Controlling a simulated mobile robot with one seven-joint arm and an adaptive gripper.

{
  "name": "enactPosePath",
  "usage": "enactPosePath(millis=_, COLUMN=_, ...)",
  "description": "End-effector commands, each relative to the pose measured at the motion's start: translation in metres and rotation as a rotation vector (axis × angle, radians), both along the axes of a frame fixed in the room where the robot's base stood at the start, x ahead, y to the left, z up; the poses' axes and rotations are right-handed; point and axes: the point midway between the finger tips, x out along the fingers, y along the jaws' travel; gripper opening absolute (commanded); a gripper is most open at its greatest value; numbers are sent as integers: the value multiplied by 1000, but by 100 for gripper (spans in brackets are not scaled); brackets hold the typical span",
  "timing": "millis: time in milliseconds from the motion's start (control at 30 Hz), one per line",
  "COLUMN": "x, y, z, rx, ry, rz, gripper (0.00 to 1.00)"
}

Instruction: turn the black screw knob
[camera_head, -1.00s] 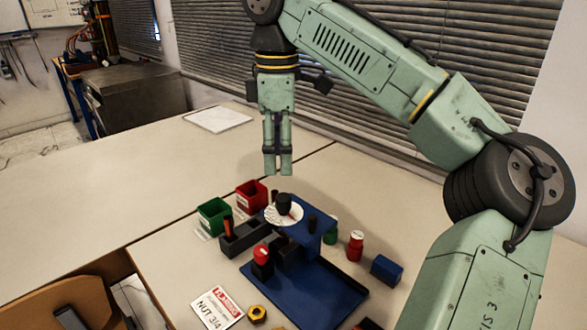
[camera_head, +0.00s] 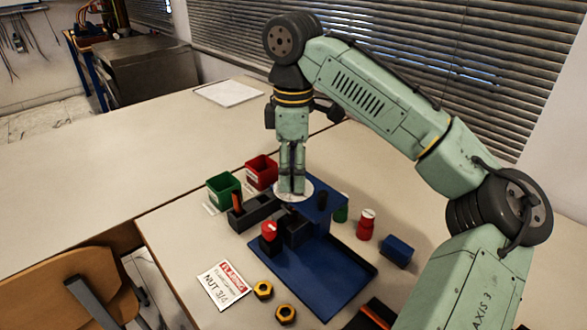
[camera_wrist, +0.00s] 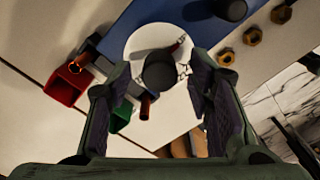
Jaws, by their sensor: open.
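The black screw knob (camera_wrist: 160,72) stands over the white dial (camera_wrist: 140,45) in the wrist view, seen from above as a dark round top. The dial (camera_head: 305,188) sits on the blue stand (camera_head: 322,215) in the head view, where my fingers hide the knob. My gripper (camera_head: 291,190) points straight down at the dial. In the wrist view its two fingers are apart, one on each side of the knob, with gaps visible. I cannot tell how far down the fingertips reach around it.
Green (camera_head: 222,188) and red (camera_head: 262,172) bins stand to the left. A red-capped part (camera_head: 269,232), a red cylinder (camera_head: 366,226) and a blue block (camera_head: 397,250) are close by.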

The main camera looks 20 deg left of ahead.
Motion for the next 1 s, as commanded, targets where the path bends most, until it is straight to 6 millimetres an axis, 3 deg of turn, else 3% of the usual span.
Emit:
enactPosePath(millis=267, x=0, y=0, z=-1, rx=0, ry=0, rz=0, gripper=46)
enactPosePath(millis=1000, x=0, y=0, z=-1, rx=0, ry=0, rz=1, gripper=0)
